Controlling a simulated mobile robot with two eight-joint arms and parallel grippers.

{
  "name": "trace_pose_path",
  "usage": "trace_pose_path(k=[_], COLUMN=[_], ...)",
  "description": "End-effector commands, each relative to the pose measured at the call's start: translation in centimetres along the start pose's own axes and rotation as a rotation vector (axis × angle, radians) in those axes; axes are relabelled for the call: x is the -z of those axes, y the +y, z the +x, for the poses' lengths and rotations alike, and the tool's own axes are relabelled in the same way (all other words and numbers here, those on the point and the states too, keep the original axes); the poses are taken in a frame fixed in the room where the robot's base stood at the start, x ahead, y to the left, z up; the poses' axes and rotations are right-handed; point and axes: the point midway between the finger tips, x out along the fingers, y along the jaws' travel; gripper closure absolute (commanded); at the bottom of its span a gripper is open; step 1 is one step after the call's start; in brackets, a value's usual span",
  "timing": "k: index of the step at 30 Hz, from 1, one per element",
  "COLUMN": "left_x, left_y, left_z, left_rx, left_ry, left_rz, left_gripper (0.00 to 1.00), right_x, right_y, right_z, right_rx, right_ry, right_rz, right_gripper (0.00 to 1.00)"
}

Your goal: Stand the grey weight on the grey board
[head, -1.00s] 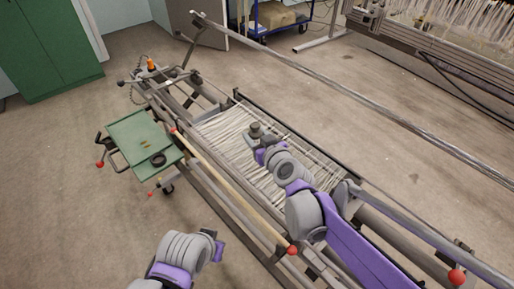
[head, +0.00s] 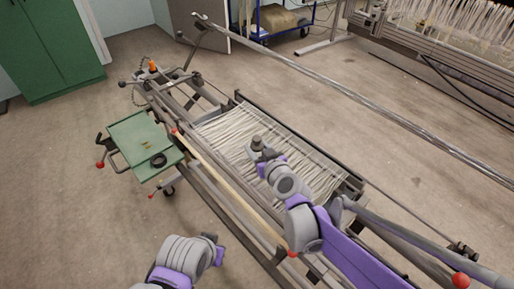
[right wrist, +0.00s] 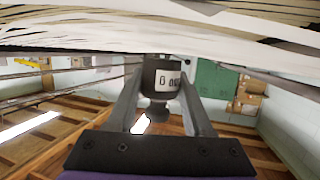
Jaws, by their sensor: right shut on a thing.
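The grey weight (head: 257,141) is in my right gripper (head: 261,151) over the pale warp threads of the loom frame. The right wrist view shows the weight (right wrist: 161,82) between the two fingers, with a white label on its side. That view is upside down, with roof beams at its bottom and threads at its top. The weight's broad end is close to the threads; I cannot tell if it touches them. I cannot pick out the grey board for certain.
Warp threads (head: 300,158) stretch across the frame. A green tray (head: 133,128) with a dark ring (head: 158,160) stands at the frame's left side. A long metal bar (head: 340,92) runs along the far side. A green cabinet (head: 50,45) stands back left.

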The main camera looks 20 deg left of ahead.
Motion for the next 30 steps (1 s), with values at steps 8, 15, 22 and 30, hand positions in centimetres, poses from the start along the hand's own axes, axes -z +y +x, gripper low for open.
trace_pose_path(k=[8, 15, 22, 30], left_x=[-0.2, -0.2, 0.0, 0.4], left_y=[0.0, 0.0, 0.0, 0.0], left_z=[0.3, 0.4, -0.1, -0.6], left_rx=[0.000, 0.000, 0.000, 0.000], left_ry=[-0.001, -0.001, 0.000, 0.002], left_rz=[0.000, 0.000, 0.000, 0.000], left_gripper=[1.00, 1.00, 1.00, 1.00], right_x=[-1.1, -1.1, -0.4, 0.3], right_y=[-0.2, -0.2, -0.2, -0.1], right_z=[0.1, 0.1, -0.1, -4.8], right_rx=[0.009, 0.009, 0.009, 0.005], right_ry=[-0.007, -0.007, -0.007, -0.005], right_rz=[0.004, 0.005, 0.005, 0.004], right_gripper=[0.31, 0.19, 0.19, 0.19])
